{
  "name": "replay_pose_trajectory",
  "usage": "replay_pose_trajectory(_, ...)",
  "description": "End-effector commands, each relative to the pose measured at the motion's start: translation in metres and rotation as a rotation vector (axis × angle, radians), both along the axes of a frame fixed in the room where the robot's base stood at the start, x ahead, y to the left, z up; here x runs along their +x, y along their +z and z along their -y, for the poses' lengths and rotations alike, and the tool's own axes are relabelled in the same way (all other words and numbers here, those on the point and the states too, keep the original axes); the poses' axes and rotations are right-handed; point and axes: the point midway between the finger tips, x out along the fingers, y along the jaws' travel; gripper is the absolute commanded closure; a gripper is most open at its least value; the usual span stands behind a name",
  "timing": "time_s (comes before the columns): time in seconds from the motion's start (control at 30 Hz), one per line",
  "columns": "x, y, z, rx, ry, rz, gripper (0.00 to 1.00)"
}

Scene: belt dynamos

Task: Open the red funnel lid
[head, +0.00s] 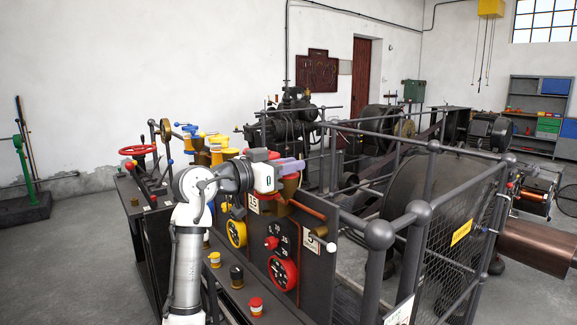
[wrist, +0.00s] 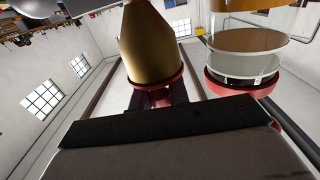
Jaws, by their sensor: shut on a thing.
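A brass funnel (wrist: 148,45) with a red lid (wrist: 155,92) at its end fills the upper middle of the wrist view, which looks turned over. My gripper (wrist: 153,103) has its purple fingers at the small red part of this lid and is shut on it. In the head view my gripper (head: 289,166) is above the dark console, over a brass-coloured body (head: 289,187). The lid still appears to sit against the funnel's rim. The exact finger contact is partly hidden by the dark wrist part.
A glass cup with a red rim (wrist: 245,85) stands close beside the funnel. The console (head: 300,250) carries dials, a copper pipe (head: 306,208) and several coloured knobs. Yellow and blue fittings (head: 215,148) stand behind my arm. Railings (head: 380,235) run at right.

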Motion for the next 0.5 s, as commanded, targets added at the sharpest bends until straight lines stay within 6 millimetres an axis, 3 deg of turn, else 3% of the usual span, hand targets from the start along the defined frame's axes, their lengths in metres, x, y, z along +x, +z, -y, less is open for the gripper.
replay_pose_trajectory(0.27,-0.0034,-0.0011,0.0029,0.000,0.103,0.004,1.00)
replay_pose_trajectory(0.5,-0.0079,-0.0008,0.0082,0.000,0.297,0.005,1.00)
